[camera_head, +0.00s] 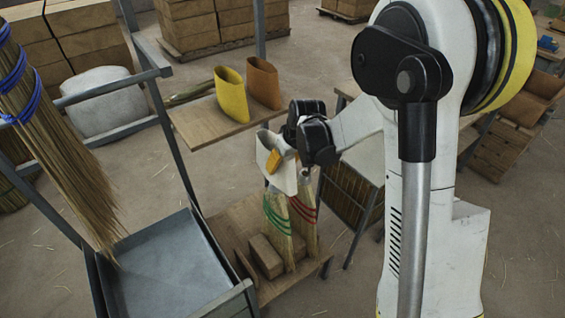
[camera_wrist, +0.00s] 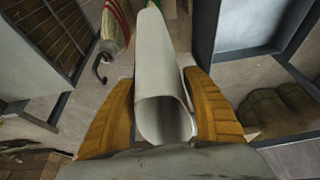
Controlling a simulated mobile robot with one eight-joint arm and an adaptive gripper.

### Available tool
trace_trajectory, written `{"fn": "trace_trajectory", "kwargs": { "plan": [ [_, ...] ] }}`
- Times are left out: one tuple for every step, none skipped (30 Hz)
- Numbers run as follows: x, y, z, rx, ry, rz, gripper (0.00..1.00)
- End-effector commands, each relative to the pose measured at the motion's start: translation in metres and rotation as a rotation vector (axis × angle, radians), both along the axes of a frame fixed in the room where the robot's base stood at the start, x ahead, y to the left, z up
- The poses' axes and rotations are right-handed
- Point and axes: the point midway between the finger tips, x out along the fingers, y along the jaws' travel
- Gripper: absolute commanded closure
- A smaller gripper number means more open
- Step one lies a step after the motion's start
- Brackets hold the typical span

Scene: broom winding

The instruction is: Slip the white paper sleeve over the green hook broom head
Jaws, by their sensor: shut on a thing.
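The white paper sleeve (camera_head: 283,178) is held in my gripper (camera_head: 277,161), tilted, above the brooms in the head view. In the wrist view the sleeve (camera_wrist: 162,65) is an open tube between my orange fingers (camera_wrist: 160,88), which are shut on it. The green-banded broom (camera_head: 278,215) stands upright just below the sleeve. Its top and hook are hard to make out there. A red-banded broom (camera_head: 305,212) stands beside it on the right. In the wrist view a dark hook (camera_wrist: 100,67) and a banded broom head (camera_wrist: 115,24) show left of the sleeve.
A wooden shelf (camera_head: 190,127) behind carries a yellow sleeve (camera_head: 231,95) and a brown sleeve (camera_head: 263,84). A wooden stand with blocks (camera_head: 266,257) is around the brooms' lower ends. A grey metal tray cart (camera_head: 165,262) and a blue-banded broom (camera_head: 60,150) are at left.

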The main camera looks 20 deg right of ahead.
Motion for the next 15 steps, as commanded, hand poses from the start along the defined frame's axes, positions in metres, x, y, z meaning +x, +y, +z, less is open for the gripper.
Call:
{"fn": "trace_trajectory", "kwargs": {
  "plan": [
    [0.0001, 0.0000, -0.0023, 0.000, 0.000, 0.000, 0.61],
    [0.0001, 0.0000, -0.0024, 0.000, 0.000, 0.000, 0.61],
    [0.0002, 0.0001, -0.0023, 0.000, 0.000, 0.000, 0.61],
    [0.0002, 0.0001, -0.0021, 0.000, 0.000, 0.000, 0.61],
    [0.0002, 0.0001, -0.0018, 0.000, 0.000, 0.000, 0.61],
    [0.0001, 0.0000, -0.0017, 0.000, 0.000, 0.000, 0.61],
    [0.0001, 0.0000, -0.0016, 0.000, 0.000, 0.000, 0.61],
    [0.0002, 0.0001, -0.0015, 0.000, 0.000, 0.000, 0.61],
    [0.0002, 0.0001, -0.0015, 0.000, 0.000, 0.000, 0.61],
    [0.0001, 0.0000, -0.0017, 0.000, 0.000, 0.000, 0.61],
    [0.0002, 0.0000, -0.0019, 0.000, 0.000, 0.000, 0.61],
    [0.0001, 0.0000, -0.0024, 0.000, 0.000, 0.000, 0.61],
    [0.0002, 0.0000, -0.0032, 0.000, 0.000, 0.000, 0.61],
    [0.0002, 0.0000, -0.0040, 0.000, 0.000, 0.000, 0.61],
    [0.0002, 0.0000, -0.0057, 0.000, 0.000, 0.000, 0.61]
  ]
}}
